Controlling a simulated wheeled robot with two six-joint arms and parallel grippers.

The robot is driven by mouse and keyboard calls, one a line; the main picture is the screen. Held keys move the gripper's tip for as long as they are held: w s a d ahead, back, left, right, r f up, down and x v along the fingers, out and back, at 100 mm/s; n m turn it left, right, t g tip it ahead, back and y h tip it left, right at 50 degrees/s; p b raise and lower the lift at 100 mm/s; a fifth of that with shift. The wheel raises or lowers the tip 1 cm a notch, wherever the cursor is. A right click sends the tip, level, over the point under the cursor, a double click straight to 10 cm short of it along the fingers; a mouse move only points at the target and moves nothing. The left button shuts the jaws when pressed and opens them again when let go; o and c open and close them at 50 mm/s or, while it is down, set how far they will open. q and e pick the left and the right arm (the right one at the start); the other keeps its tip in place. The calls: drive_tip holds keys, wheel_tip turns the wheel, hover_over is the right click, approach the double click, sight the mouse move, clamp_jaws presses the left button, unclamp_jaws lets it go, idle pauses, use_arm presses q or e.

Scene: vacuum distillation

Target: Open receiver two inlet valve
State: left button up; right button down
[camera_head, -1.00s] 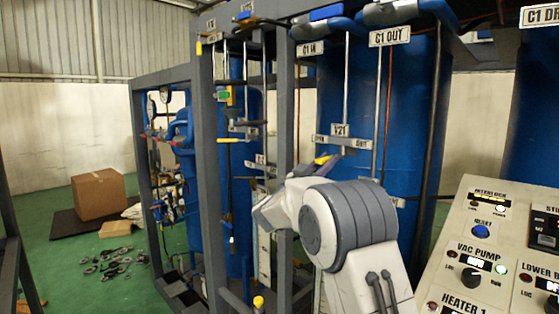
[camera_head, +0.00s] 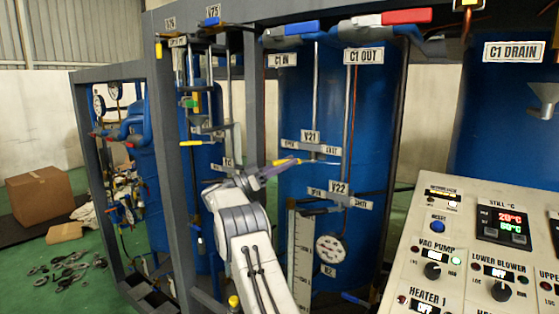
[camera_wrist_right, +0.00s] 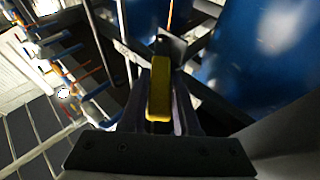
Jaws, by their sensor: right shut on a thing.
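The V21 label (camera_head: 310,136) hangs on the blue vessel (camera_head: 312,95) in the middle, above a yellow-ended valve lever (camera_head: 288,161). The lever lies roughly level, pointing left from its stem. My right gripper (camera_head: 272,169) is at the lever's left end, its fingers shut on the yellow grip. In the right wrist view the yellow lever grip (camera_wrist_right: 159,92) sits between the two fingers. Which way the valve stands cannot be read from the lever alone. My left gripper is not in view.
The V22 label (camera_head: 338,188) and a round gauge (camera_head: 331,248) are just below. A grey frame post (camera_head: 256,110) stands close to my right arm. The control panel (camera_head: 412,255) fills the lower right. A cardboard box (camera_head: 40,196) stands on the floor at left.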

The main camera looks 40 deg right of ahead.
drive_tip(key=shift+w, duration=0.1)
idle(0.4)
drive_tip(key=c, duration=0.6)
unclamp_jaws()
drive_tip(key=shift+d+r, duration=0.1)
drive_tip(key=shift+c, duration=0.2)
drive_tip(key=shift+w+a+f, duration=0.1)
drive_tip(key=shift+a+f, duration=0.1)
drive_tip(key=b+v, duration=0.3)
drive_tip(key=v, duration=0.7)
drive_tip(key=shift+d, duration=0.1)
